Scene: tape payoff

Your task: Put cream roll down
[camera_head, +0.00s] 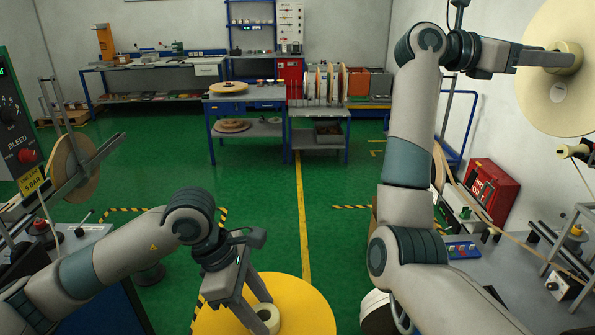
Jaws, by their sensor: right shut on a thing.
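The cream roll (555,100) is a large pale disc with a raised hub, at the upper right and partly cut off by the picture edge. My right gripper (548,57) is shut on its hub and holds the roll up with its face upright. At the bottom, my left gripper (258,312) points down at the pale hub of a yellow roll (310,312). Its two fingers are apart with the hub by their tips. I cannot tell whether they press on it. The lower part of the yellow roll is cut off.
Two grey tables (228,105) with blue legs stand ahead, with several upright rolls (342,84) on the right one. A workbench with a red box (488,187) is at the right. A machine with a tan roll (75,165) is at the left.

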